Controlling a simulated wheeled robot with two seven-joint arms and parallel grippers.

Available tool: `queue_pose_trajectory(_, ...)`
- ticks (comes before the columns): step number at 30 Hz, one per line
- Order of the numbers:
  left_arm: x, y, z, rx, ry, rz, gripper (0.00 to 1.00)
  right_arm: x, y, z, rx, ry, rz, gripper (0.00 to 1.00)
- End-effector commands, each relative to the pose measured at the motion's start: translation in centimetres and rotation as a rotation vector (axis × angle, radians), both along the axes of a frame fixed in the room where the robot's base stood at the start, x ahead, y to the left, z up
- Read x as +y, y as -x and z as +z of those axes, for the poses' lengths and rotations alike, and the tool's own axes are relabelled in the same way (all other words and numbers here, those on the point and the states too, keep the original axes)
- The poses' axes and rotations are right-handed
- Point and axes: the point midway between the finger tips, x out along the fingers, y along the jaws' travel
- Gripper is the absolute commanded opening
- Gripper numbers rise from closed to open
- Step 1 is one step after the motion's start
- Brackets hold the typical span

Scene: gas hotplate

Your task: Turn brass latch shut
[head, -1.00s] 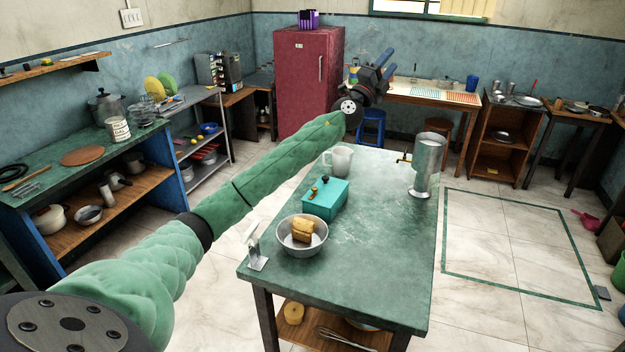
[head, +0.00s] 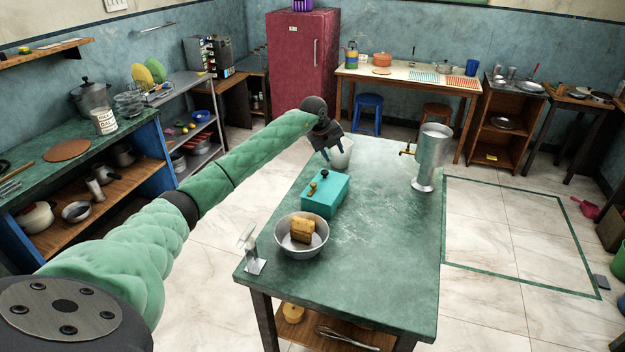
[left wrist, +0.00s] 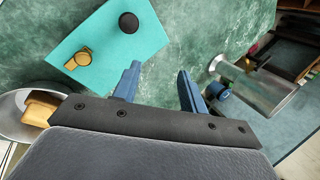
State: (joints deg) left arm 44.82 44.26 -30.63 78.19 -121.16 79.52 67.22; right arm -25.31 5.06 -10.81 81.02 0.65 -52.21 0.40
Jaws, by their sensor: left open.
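A teal box (head: 328,197) lies on the green table. A brass latch (head: 312,189) and a black knob (head: 324,173) sit on its top. In the left wrist view the teal box (left wrist: 105,50) is at upper left, with the brass latch (left wrist: 78,59) and black knob (left wrist: 128,22) clear. I cannot tell the latch's shut position. My left gripper (head: 332,157) is open and empty, pointing down just beyond the box's far end and apart from the latch. Its blue fingers (left wrist: 157,78) are spread in the left wrist view. My right gripper is not in view.
A metal dispenser (head: 431,160) with a brass tap stands at the right. A metal bowl (head: 287,240) with bread and a small clear stand (head: 252,255) are near the front left. The table's right front is clear.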

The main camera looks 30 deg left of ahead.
Motion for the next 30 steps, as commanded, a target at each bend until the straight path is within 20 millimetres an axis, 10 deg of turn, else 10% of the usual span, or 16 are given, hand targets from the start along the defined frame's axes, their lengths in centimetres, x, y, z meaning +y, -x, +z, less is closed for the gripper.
queue_pose_trajectory(11,3.3,7.3,-1.8,0.422,-0.117,0.304,0.43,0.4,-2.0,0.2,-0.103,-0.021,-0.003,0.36)
queue_pose_trajectory(30,3.2,7.4,-6.7,0.431,-0.102,0.368,0.43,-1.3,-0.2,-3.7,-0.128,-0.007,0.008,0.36)
